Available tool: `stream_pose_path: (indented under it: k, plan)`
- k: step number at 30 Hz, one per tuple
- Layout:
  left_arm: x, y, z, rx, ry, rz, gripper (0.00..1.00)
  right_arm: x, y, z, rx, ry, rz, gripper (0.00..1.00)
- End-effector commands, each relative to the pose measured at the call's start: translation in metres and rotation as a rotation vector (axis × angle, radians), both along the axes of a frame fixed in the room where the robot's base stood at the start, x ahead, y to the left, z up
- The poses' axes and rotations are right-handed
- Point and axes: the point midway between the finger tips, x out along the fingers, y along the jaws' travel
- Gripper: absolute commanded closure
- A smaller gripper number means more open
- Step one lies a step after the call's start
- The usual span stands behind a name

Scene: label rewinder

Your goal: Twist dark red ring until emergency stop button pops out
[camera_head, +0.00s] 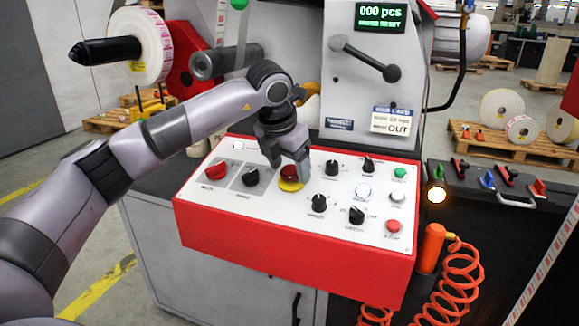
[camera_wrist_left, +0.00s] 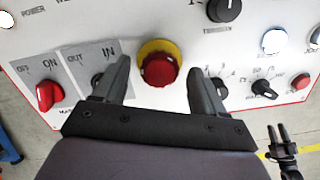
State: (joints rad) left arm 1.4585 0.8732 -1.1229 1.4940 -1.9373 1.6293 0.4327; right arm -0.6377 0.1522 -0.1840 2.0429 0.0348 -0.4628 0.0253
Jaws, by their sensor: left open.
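The emergency stop button (camera_head: 289,174) is a dark red round head on a yellow base, on the white top of the control panel (camera_head: 250,205). In the left wrist view the red head (camera_wrist_left: 159,70) shows between the two fingers. My left gripper (camera_head: 287,162) is open and reaches down over the button. In the left wrist view its fingers (camera_wrist_left: 159,76) stand one on each side, with visible gaps to the red head. I cannot tell whether the fingertips reach down to its height. A dark gripper, apparently my right one (camera_wrist_left: 279,140), shows small in the left wrist view.
A red rotary switch (camera_head: 215,171) and a black knob (camera_head: 251,177) sit left of the button. Black knobs (camera_head: 319,203) and push buttons (camera_head: 363,190) lie to its right. A grey crank handle (camera_head: 365,58) stands above the panel.

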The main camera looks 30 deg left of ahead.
Motion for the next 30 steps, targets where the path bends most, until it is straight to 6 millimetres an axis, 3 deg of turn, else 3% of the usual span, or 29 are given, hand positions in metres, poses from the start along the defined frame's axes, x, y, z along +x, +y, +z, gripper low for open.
stream_pose_path:
  k: [6, 12, 30]
  plan:
    - [-0.013, -0.002, 0.036, -0.001, -0.004, 0.001, 0.29, 0.0, 0.0, 0.004, -0.002, 0.0, 0.001, 0.57]
    - [-0.022, -0.003, 0.055, -0.001, -0.002, 0.001, 0.29, 0.0, 0.0, 0.006, -0.002, 0.0, 0.001, 0.57]
    - [-0.023, -0.003, 0.058, 0.0, -0.001, 0.0, 0.29, 0.0, 0.0, 0.006, -0.001, -0.001, 0.001, 0.57]
